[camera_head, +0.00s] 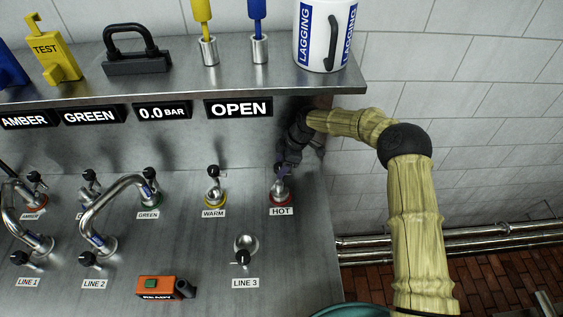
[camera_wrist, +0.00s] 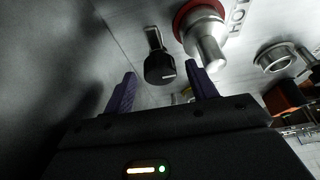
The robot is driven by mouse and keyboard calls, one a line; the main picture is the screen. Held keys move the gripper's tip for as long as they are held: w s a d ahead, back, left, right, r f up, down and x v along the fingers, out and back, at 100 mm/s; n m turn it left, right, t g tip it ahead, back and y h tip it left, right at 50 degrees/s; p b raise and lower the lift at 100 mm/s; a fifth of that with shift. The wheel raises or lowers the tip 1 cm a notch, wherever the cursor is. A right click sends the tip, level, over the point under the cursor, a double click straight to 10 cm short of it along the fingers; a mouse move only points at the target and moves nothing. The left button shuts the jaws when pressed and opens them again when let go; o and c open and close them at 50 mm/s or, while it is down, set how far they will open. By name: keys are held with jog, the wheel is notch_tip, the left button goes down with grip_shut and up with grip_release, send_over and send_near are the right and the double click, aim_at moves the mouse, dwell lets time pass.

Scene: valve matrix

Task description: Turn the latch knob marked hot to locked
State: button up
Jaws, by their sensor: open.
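The hot latch knob is a steel fitting with a red collar (camera_head: 281,198) above a label reading HOT (camera_head: 281,211), on the right part of the steel panel. My gripper (camera_head: 283,168) is right at its top and hides much of it. In the wrist view a black knob on a short steel lever (camera_wrist: 158,68) stands between and just beyond my two purple fingers (camera_wrist: 160,88), which are spread apart. The steel post with the red collar (camera_wrist: 203,38) is beside it, near the right finger. I cannot tell whether a finger touches the knob.
A display reads OPEN (camera_head: 239,108) under the shelf (camera_head: 200,86), which overhangs the panel and carries a white mug (camera_head: 325,35). The warm knob (camera_head: 214,190) is left of the hot one; the line 3 knob (camera_head: 243,250) is lower left. Curved pipes (camera_head: 110,205) stand further left.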

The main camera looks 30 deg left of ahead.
jog(key=c, duration=1)
jog(key=shift+m+b, duration=0.5)
jog(key=m+t+b, duration=0.1)
jog(key=m+b, duration=0.2)
jog(key=shift+s+f+t+y, duration=0.1)
jog(key=shift+s+t+y, duration=0.05)
jog(key=shift+t+y, duration=0.25)
jog(key=m+t+b, duration=0.1)
jog(key=m+b, duration=0.2)
jog(key=m, duration=0.2)
jog(key=shift+s+t+b, duration=0.15)
jog(key=shift+t+b, duration=0.25)
jog(key=m+t+h+b, duration=0.1)
jog(key=m+b, duration=0.1)
jog(key=m, duration=0.2)
jog(key=shift+s+a+b, duration=0.1)
jog(key=shift+a+b, duration=0.05)
jog(key=shift+b, duration=0.25)
jog(key=m, duration=0.2)
jog(key=m+t+h+b, duration=0.1)
jog(key=m, duration=0.2)
jog(key=shift+r+t, duration=0.2)
jog(key=shift+t, duration=0.1)
